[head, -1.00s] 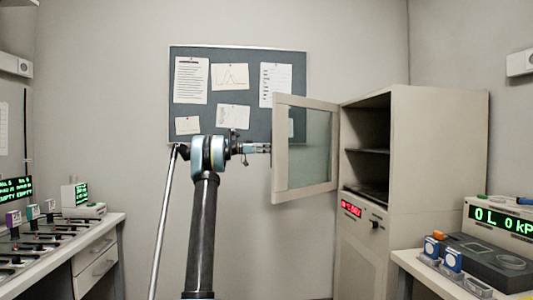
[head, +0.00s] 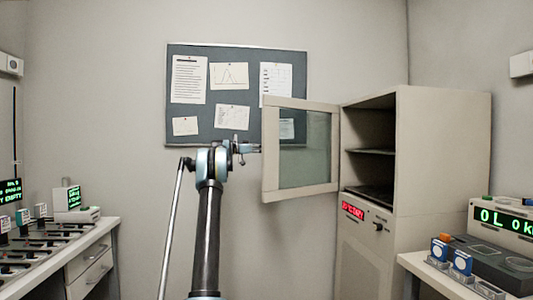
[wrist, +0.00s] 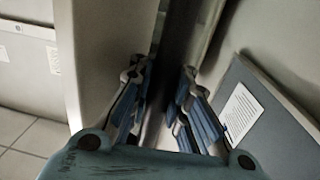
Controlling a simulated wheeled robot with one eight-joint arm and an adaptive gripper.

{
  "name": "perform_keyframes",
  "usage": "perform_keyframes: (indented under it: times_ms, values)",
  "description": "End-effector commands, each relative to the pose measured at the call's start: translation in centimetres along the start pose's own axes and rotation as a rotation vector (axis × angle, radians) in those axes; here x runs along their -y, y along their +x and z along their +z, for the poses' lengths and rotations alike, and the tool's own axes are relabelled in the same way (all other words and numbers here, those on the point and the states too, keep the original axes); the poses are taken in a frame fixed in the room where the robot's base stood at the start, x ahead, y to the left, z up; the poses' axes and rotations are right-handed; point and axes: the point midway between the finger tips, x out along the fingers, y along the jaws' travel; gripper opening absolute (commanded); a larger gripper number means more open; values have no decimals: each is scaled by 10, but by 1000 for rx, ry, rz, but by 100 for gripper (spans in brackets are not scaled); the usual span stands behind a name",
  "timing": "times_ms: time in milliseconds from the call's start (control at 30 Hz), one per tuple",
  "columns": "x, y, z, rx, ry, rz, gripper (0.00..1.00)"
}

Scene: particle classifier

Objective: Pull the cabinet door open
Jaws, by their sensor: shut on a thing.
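The cabinet (head: 443,150) stands at the right with its upper glass-paned door (head: 268,150) swung wide open to the left. The dark shelves inside are exposed. My gripper (head: 250,148) reaches the door's free left edge from the left, and is shut on the door there. In the wrist view, the blue-padded fingers of my gripper (wrist: 160,105) lie on both sides of a dark upright strip at the door. I cannot tell whether they grip a handle or the edge itself.
A pinboard (head: 235,55) with papers hangs on the wall behind the arm. A bench with instruments and drawers (head: 90,262) stands at left, and another bench with a green display (head: 503,218) at right. The floor between is largely clear.

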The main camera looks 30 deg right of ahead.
Motion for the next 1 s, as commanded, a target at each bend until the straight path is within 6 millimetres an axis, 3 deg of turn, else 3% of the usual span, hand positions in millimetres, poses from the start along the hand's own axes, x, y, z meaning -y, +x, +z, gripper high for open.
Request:
perform_keyframes:
  times_ms: [67, 100, 200, 700, 867, 1000]
  values:
    - [1, -8, 2, 4, -1, -7, 0]
    - [2, -10, 2, 5, -1, -9, 21]
    - [2, -14, 2, 4, 0, -12, 38]
    - [1, -19, 2, 4, 0, -14, 38]
    - [2, -36, 2, 4, 0, -15, 38]
    - [1, -63, 2, 4, 0, -16, 38]
